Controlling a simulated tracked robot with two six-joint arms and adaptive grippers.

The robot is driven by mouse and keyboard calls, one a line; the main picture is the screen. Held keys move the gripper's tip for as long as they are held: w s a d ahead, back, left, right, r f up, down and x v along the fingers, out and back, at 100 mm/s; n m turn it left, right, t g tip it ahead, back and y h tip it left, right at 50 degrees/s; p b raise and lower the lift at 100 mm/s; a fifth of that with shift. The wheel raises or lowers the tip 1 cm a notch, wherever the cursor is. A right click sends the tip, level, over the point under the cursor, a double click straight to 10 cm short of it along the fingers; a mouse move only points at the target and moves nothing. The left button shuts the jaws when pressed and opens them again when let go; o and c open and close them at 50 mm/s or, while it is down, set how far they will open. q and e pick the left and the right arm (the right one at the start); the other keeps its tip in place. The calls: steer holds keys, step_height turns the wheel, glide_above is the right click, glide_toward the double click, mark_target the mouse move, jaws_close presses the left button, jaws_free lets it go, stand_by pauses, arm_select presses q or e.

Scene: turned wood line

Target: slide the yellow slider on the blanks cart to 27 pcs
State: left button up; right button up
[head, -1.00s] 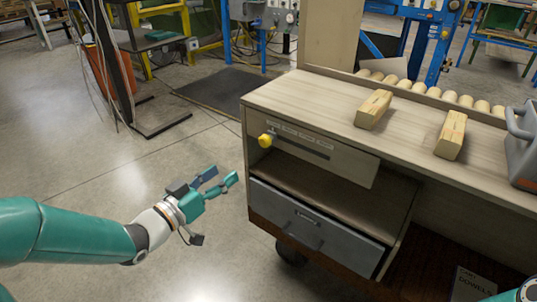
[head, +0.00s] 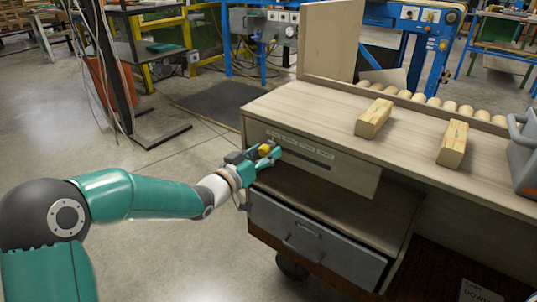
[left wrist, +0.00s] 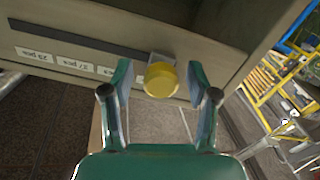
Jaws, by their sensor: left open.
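The yellow slider (head: 264,150) is a round knob at the left end of a dark slot in the front panel of the blanks cart (head: 335,172). It also shows in the left wrist view (left wrist: 161,80). My left gripper (head: 261,155) is open, with one finger on each side of the knob; gaps show between knob and fingers in the left wrist view (left wrist: 160,88). Printed labels run along the slot, upside down in the wrist view. One label (left wrist: 75,64) there appears to read 27 pcs, away from the knob. My right gripper is out of view.
Two wooden blanks (head: 374,118) (head: 453,144) lie on the cart top, with a grey bin (head: 525,155) at the right. A grey drawer (head: 315,240) sits below the open shelf.

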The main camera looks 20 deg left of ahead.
arm_select(q)
steer(key=shift+w, duration=0.2)
jaws_close()
stand_by(0.3)
